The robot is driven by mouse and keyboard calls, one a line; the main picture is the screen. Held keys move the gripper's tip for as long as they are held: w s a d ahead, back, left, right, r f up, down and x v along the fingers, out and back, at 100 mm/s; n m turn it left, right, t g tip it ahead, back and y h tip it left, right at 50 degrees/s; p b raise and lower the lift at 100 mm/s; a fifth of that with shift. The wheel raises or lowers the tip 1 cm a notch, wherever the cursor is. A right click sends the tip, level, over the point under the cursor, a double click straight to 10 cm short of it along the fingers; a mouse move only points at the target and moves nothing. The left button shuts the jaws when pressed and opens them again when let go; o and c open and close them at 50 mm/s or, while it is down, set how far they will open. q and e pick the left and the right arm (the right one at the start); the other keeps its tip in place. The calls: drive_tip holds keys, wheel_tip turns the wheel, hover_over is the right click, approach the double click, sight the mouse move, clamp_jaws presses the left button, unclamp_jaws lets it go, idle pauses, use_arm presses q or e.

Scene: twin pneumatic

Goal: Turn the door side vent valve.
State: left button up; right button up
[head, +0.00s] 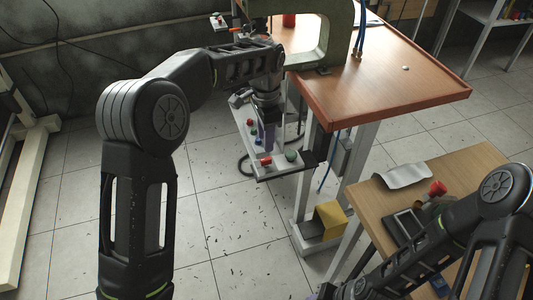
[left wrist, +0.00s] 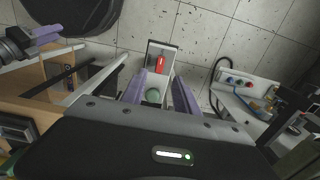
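A small grey panel (head: 282,172) below the press table carries a red knob (head: 266,161) and a green knob (head: 291,155). In the left wrist view the red part (left wrist: 160,63) looks like a short lever, with the round green knob (left wrist: 153,95) nearer to me. I cannot tell which one is the vent valve. My left gripper (head: 269,147) points down at this panel. In the left wrist view its purple fingers (left wrist: 160,84) are apart, on either side of the panel, with nothing gripped. My right gripper (head: 328,291) is mostly cut off at the bottom edge.
A second panel with coloured buttons (left wrist: 237,82) stands at the right in the left wrist view. The press table (head: 400,90) and green press frame (head: 337,45) rise close above. A wooden bench (head: 450,165) and yellow pedal (head: 330,216) are to the right. Floor at left is clear.

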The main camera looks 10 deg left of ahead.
sight(266, 159)
use_arm(q)
drive_tip(key=shift+f, duration=3.95)
drive_tip(key=shift+c, duration=0.3)
clamp_jaws()
